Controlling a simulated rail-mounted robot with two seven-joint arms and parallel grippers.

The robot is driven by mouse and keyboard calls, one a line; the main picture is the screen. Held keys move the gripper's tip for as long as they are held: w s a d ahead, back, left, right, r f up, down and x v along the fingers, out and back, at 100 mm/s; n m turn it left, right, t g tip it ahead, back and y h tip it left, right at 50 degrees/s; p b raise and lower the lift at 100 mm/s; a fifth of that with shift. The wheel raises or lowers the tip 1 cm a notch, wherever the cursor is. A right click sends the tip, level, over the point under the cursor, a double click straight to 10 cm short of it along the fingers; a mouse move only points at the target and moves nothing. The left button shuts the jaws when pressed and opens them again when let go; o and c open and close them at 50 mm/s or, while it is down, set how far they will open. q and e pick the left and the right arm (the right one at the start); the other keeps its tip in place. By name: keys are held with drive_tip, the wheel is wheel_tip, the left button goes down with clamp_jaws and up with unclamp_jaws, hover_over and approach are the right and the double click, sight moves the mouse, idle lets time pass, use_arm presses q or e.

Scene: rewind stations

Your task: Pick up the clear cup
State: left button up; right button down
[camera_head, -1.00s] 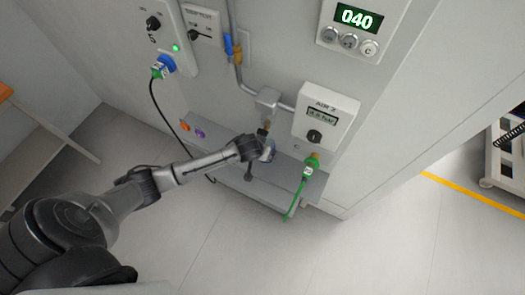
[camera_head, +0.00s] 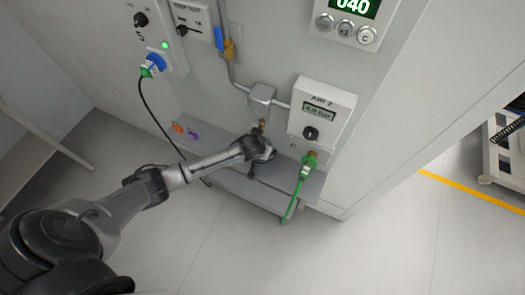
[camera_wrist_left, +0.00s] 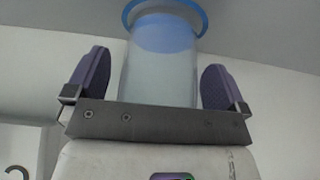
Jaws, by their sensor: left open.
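The clear cup (camera_wrist_left: 160,70), bluish with a blue rim, stands between the two purple finger pads of my left gripper (camera_wrist_left: 155,82) in the left wrist view. Gaps show on both sides of the cup, so the open fingers are around it and apart from it. In the head view my left gripper (camera_head: 264,150) is at the grey shelf, below the brass tap. There the cup is mostly hidden by the gripper and I cannot make it out clearly. My right gripper is in neither view.
The grey shelf (camera_head: 225,172) carries an orange and a purple piece (camera_head: 192,133) at its left. A green hose (camera_head: 296,190) hangs from the air box (camera_head: 322,112) close right of the gripper. A black cable (camera_head: 155,115) hangs at left. Open floor lies in front.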

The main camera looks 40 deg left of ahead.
use_arm(q)
drive_tip(key=c, duration=1.1)
